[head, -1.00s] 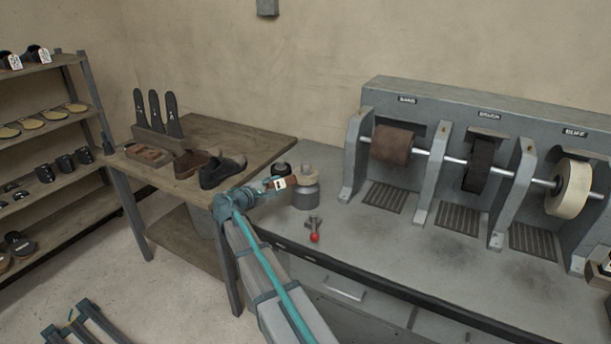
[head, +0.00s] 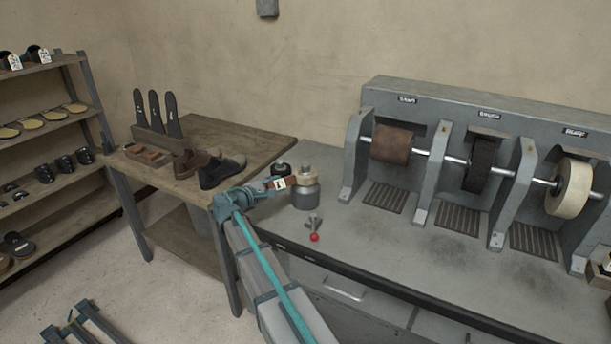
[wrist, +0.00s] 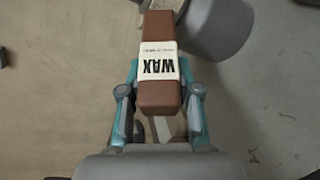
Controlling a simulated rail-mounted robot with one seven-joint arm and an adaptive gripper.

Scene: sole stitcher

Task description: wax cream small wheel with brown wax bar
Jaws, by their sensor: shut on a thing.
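The brown wax bar (wrist: 160,98) with a white "WAX" label is held between the fingers of my gripper (wrist: 160,85) in the wrist view. In the head view the wax bar (head: 297,183) and my gripper (head: 272,188) are over the left end of the grey bench, beside a grey pot. My gripper is shut on the bar. The cream small wheel (head: 568,188) is on the shaft at the right end of the grey machine, under the right-hand label. It is well apart from my gripper.
The grey pot (head: 306,194) stands close behind the bar. A red-knobbed lever (head: 314,236) is on the bench front. A brown wheel (head: 391,145) and a black brush wheel (head: 478,164) share the shaft between upright supports. Shoes (head: 222,171) stand on a wooden table at left.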

